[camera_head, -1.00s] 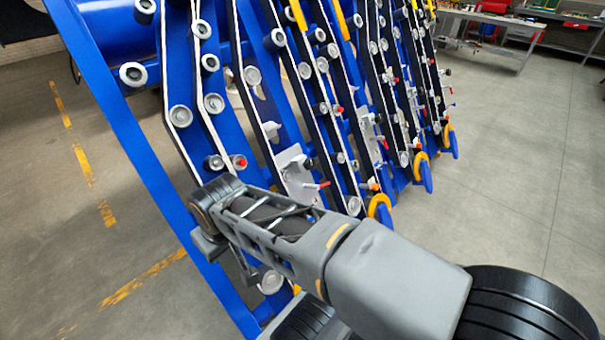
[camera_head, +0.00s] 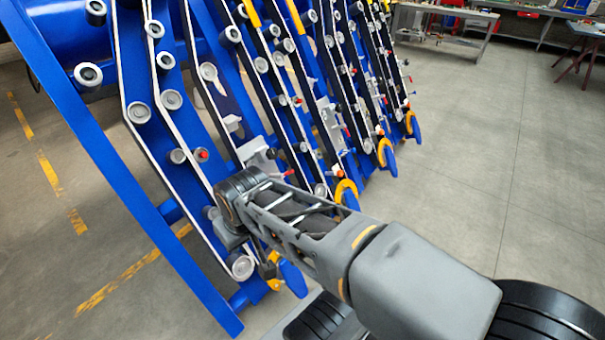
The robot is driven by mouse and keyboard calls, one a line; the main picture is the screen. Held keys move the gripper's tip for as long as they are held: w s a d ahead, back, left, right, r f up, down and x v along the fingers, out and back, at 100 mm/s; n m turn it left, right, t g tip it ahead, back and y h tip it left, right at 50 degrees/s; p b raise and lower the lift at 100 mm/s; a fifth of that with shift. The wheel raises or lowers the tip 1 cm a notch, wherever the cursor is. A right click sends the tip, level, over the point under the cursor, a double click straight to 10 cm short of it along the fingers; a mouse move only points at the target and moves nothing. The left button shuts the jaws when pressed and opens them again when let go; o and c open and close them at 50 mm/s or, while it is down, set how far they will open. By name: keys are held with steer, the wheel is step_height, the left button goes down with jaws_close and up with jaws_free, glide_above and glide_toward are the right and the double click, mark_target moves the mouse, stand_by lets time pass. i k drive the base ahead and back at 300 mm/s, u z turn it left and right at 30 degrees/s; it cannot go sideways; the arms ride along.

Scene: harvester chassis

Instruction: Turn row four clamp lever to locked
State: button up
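The blue harvester chassis (camera_head: 120,165) fills the left and middle of the head view with its slanted rows. Small levers with red tips stand along the rows: one (camera_head: 202,155) left of my arm, one (camera_head: 289,172) just above it, and one (camera_head: 297,101) farther up. I cannot tell which belongs to row four, or its lock state. My arm reaches from the lower right to the nearer rows. Its wrist (camera_head: 235,200) overlaps them in the picture; contact cannot be judged. The fingers of my gripper are not clear behind the arm, so their opening cannot be told.
Several blue-and-orange hooked ends (camera_head: 346,192) stick out along the chassis's lower right side. Grey rollers (camera_head: 138,112) line the rows. Open concrete floor (camera_head: 480,190) lies to the right. A workbench (camera_head: 440,30) stands at the back.

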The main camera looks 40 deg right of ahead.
mark_target(287, 173)
steer(key=z, duration=0.1)
steer(key=i, duration=0.35)
steer(key=z, duration=1.05)
steer(key=k, duration=1)
steer(key=z, duration=1.4)
steer(key=i, duration=1.05)
steer(key=u, duration=2.05)
steer(key=i, duration=0.5)
steer(key=u, duration=0.05)
